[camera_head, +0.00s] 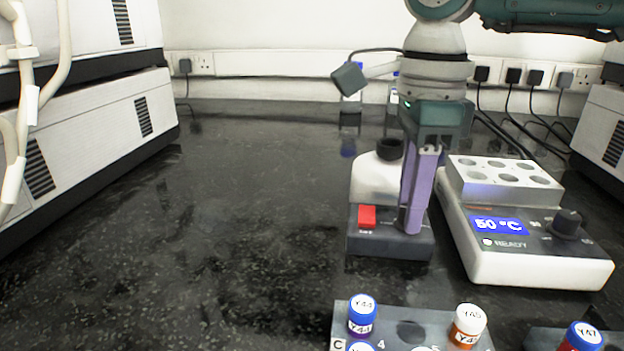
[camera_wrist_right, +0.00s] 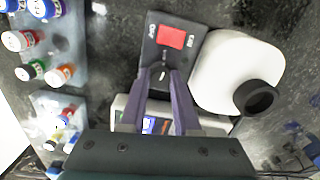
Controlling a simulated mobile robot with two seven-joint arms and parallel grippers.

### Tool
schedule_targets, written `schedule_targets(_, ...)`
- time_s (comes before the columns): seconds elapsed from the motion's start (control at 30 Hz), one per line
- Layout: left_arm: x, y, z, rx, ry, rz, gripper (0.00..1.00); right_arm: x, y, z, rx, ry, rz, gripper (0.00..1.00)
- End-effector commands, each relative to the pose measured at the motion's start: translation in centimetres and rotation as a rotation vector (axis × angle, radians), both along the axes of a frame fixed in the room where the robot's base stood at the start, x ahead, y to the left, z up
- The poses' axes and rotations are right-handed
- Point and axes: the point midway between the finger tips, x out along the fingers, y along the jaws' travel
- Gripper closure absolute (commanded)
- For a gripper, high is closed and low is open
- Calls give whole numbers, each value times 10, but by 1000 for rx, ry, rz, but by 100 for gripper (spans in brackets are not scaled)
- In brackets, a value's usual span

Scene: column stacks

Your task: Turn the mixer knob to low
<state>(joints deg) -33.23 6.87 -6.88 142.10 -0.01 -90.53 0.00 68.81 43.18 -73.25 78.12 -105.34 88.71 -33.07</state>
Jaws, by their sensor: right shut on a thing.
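The mixer has a white body (camera_head: 379,180) with a black cup (camera_head: 390,148) on top and a dark front panel with a red switch (camera_head: 367,216). My right gripper (camera_head: 412,228) reaches down from above onto the right part of this panel. In the right wrist view, its purple fingers are shut on the mixer's dark knob (camera_wrist_right: 162,92), beside the panel's printed scale. The knob is hidden behind the fingers in the head view, and its setting cannot be read. My left gripper is not in view.
A heating block (camera_head: 490,272) showing 50 °C and READY stands close to the mixer's right, with its own black knob (camera_head: 567,222). A vial rack (camera_head: 400,333) with capped vials is in front. The dark bench (camera_head: 220,230) is clear at left.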

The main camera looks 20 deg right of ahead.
Motion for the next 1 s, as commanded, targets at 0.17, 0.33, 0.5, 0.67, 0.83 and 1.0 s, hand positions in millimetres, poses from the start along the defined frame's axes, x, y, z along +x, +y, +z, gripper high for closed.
schedule_targets(0.17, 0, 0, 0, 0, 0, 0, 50, 0, 1, 1, 2, -1, 84, 100)
schedule_targets(0.33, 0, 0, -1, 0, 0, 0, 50, 0, 1, 1, 2, -1, 130, 100)
schedule_targets(0.5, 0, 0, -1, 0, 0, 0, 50, 0, 1, 2, 2, -1, 147, 100)
schedule_targets(0.67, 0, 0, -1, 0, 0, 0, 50, 0, 1, 2, 3, -1, 150, 100)
schedule_targets(0.83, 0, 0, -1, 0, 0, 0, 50, 0, 1, 2, 3, -1, 150, 100)
schedule_targets(1.0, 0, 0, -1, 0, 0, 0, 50, 0, 1, 1, 2, -1, 149, 57)
